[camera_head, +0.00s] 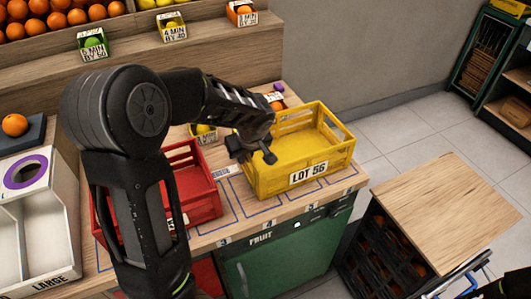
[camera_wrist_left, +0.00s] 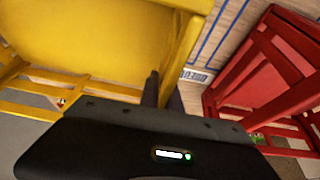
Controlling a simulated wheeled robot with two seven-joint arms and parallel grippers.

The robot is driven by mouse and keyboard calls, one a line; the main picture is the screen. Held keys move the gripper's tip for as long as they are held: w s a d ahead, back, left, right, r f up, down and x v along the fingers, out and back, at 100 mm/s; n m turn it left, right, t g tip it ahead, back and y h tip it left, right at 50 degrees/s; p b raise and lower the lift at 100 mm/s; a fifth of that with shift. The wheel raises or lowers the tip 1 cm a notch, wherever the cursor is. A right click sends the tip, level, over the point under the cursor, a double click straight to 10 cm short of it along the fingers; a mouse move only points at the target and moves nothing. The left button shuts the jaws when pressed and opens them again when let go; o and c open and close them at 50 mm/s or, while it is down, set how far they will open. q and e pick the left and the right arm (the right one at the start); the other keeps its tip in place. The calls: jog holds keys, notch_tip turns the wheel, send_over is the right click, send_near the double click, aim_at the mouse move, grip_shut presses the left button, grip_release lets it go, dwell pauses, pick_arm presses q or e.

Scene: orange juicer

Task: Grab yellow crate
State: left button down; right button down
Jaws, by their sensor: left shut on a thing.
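The yellow crate (camera_head: 305,152), with a "LOT 56" label on its front, stands on the right end of the wooden counter and looks empty. My left gripper (camera_head: 257,155) is at its left side wall. In the left wrist view the gripper's fingers (camera_wrist_left: 163,90) are closed around the yellow crate's (camera_wrist_left: 110,40) side wall, one finger on each side. Part of that wall is hidden by the gripper. My right gripper is not clearly visible.
A red crate (camera_head: 193,190) stands just left of the yellow one. Blue outlined slots mark the counter (camera_head: 215,240). A green cabinet (camera_head: 285,260) is below. A wooden-topped stand (camera_head: 440,205) is at the right. Fruit shelves rise behind, and a grey wall (camera_head: 350,45) is at the back.

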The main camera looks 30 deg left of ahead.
pick_arm(q)
jog(key=shift+r, duration=0.25)
notch_tip(320, 180, up, 10)
jog(key=shift+r, duration=0.1)
dwell(0.6)
